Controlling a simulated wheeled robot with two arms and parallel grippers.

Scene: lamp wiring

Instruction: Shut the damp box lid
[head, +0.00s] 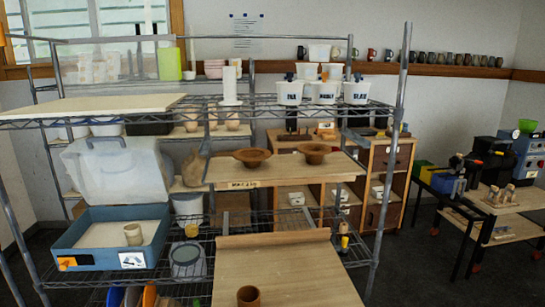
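The damp box appears to be the blue open-topped box (82,258) on the left of the wire shelf, with an orange tag and a white label on its front. Its pale floor shows, and a small beige cup (133,234) stands inside at the right. A cloudy translucent lid (120,175) with a grey handle stands raised behind the box, leaving the top open. I cannot tell whether it is hinged to the box. Neither of my grippers is in view.
A pale board (90,106) lies on the shelf above the lid. Two brown bowls stand on a wooden board (285,172) to the right. A grey round tub (187,260) is right of the box. A slanted wooden board (285,268) with a brown cup (248,296) is in front.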

